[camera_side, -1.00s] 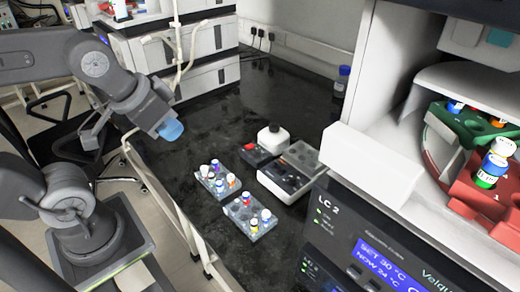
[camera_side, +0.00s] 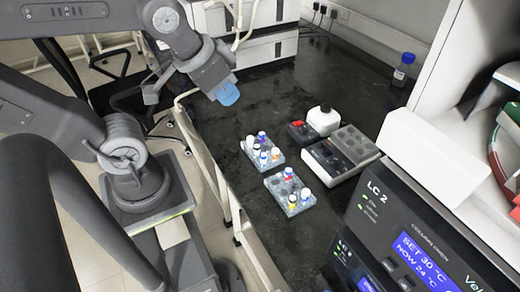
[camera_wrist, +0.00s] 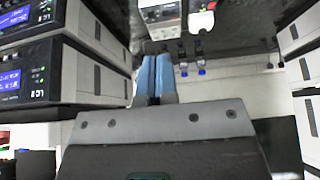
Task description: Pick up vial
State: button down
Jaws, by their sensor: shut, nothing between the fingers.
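Several small vials with coloured caps stand in two clear racks on the dark bench in the side view. The rear rack (camera_side: 272,162) holds vials with white, blue and orange parts, including a white-capped vial (camera_side: 250,142). The front rack (camera_side: 280,203) holds several more, including a red-topped vial (camera_side: 288,173) and a blue and white vial (camera_side: 305,195). My gripper (camera_side: 228,95) is above the bench, up and left of both racks, apart from every vial. Its blue fingers are together and empty in the wrist view (camera_wrist: 155,72). Which vial is meant cannot be told.
The LC 2 instrument (camera_side: 395,215) fills the front right. A blue-capped bottle (camera_side: 402,70) stands at the back. Open bench lies behind the racks.

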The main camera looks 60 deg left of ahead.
dwell(0.4)
jog(key=c, duration=0.9)
grip_release()
jog(key=n+g, duration=0.6)
jog(key=n, duration=1.6)
send_over(257, 146)
notch_tip(257, 146, down, 25)
jog(key=shift+s+r, duration=0.1)
jog(key=shift+s, duration=0.05)
jog(key=shift+f, duration=3.15)
